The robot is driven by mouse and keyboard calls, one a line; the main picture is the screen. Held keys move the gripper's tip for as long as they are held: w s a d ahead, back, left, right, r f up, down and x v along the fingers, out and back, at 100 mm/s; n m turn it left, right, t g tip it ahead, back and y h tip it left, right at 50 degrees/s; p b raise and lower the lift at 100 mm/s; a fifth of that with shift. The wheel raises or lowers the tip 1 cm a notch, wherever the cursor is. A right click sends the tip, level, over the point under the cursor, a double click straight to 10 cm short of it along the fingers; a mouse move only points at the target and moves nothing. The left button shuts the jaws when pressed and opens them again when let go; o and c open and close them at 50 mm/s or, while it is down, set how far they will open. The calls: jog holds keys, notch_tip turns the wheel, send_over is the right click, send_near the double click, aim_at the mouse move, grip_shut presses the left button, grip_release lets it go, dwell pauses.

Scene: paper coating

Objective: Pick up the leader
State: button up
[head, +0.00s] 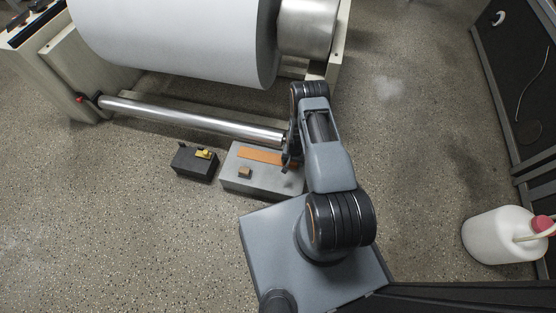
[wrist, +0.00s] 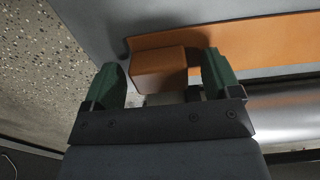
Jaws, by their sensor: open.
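The leader appears to be the orange strip (head: 260,156) lying flat on a low grey block (head: 262,183). In the wrist view the strip (wrist: 245,40) runs off to the right, with a thicker orange-brown tab (wrist: 158,70) at its left end. My gripper (head: 289,160) is low over the right end of the strip in the head view. In the wrist view its green fingers (wrist: 161,60) are apart, with the tab showing between them. I see gaps beside the tab. The strip's right end is partly hidden by the gripper in the head view.
A small brown block (head: 244,172) sits on the grey block. A black box (head: 194,163) with a yellow piece stands to its left. A steel roller (head: 190,117) lies behind, below a large white roll (head: 175,40). A white jug (head: 500,236) stands at right.

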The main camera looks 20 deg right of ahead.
jog(key=shift+c, duration=0.5)
jog(key=c, duration=0.9)
jog(key=shift+r, duration=0.2)
jog(key=shift+c, duration=0.2)
